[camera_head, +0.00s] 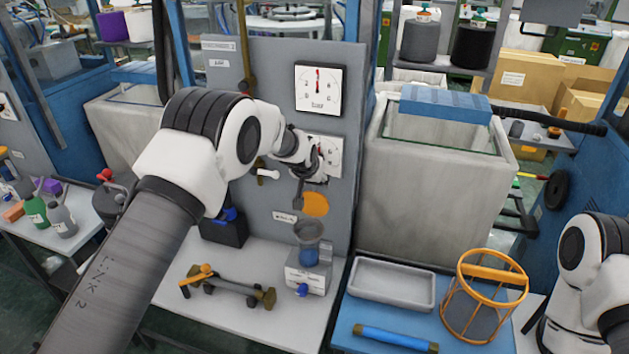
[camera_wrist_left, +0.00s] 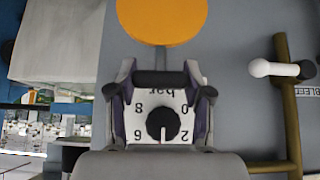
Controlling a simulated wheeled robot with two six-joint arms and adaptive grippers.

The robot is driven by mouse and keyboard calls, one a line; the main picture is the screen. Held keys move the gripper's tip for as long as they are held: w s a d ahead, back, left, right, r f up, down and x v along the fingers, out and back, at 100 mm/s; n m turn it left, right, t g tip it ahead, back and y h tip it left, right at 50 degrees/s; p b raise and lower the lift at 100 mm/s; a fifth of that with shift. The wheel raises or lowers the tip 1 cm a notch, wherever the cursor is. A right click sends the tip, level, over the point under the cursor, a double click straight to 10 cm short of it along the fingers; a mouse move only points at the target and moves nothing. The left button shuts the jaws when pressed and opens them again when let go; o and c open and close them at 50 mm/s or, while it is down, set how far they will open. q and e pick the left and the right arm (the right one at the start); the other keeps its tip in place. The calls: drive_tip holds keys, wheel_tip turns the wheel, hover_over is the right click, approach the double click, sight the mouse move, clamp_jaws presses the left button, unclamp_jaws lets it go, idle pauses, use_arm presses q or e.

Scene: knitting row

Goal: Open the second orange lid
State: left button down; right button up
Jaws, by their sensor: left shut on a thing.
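An orange round lid (camera_head: 315,204) is at the grey panel (camera_head: 232,120), below the lower dial (camera_head: 331,150). In the left wrist view the orange lid (camera_wrist_left: 161,20) is face-on at the top, and a thin grey stem runs from it to a dark crossbar (camera_wrist_left: 160,78). My left gripper (camera_head: 305,178) is at the panel beside the lower dial, just above the lid. In the left wrist view its fingers (camera_wrist_left: 160,90) are shut on the crossbar, with the dial (camera_wrist_left: 160,122) visible between them. My right gripper is out of frame. I see only one orange lid.
A grey funnel-like cup (camera_head: 308,229) stands below the lid, over a unit with a blue knob (camera_head: 302,290). A white lever (camera_head: 268,174) juts from the panel. A grey tray (camera_head: 392,283) and an orange-framed basket (camera_head: 484,296) stand on the blue table at right.

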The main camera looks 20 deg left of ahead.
use_arm(q)
drive_tip(key=c, duration=0.6)
unclamp_jaws()
drive_tip(key=shift+o, duration=0.8)
drive_tip(key=shift+w, duration=0.1)
drive_tip(key=v, duration=1.2)
drive_tip(key=shift+f, duration=0.15)
